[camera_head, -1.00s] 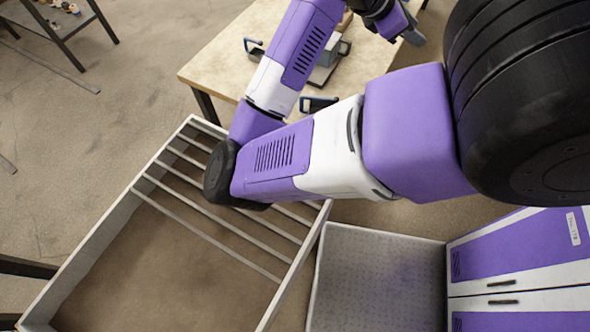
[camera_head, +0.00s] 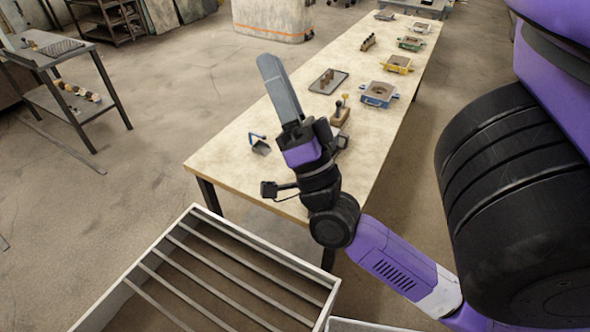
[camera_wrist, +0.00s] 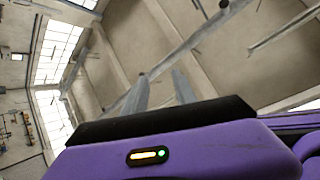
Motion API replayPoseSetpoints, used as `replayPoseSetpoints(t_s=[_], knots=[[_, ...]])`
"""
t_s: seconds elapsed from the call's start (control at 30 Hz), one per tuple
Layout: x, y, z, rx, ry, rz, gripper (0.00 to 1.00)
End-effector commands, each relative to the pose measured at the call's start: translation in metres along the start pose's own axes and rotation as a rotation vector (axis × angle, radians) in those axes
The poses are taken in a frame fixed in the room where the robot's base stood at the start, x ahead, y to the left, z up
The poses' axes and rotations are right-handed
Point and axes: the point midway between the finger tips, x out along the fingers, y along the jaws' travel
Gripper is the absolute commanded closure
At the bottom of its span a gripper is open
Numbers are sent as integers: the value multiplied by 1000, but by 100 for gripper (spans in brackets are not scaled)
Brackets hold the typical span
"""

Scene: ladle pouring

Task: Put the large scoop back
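My gripper (camera_head: 268,62) points up and away above the near part of the long table (camera_head: 225,160). In the wrist view its two grey fingers stand apart, with only the ceiling between them (camera_wrist: 158,78), so it is open and empty. A small scoop-like tool with a blue handle (camera_head: 259,144) lies on the table, left of my gripper. I cannot tell whether it is the large scoop. My wrist and gripper hide part of the tabletop behind them.
A wooden stand with upright pegs (camera_head: 340,113), a dark tray (camera_head: 328,81), a blue mould box (camera_head: 378,94) and a yellow one (camera_head: 397,64) stand farther along the table. A slatted bin (camera_head: 150,236) is in front. A metal shelf table (camera_head: 75,95) stands at left.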

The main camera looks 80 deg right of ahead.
Motion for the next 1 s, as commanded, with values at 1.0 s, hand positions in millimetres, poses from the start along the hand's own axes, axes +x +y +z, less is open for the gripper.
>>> replayPoseSetpoints(t_s=[1.0], knots=[[-351,-80,106,-481,-1334,-158,67]])
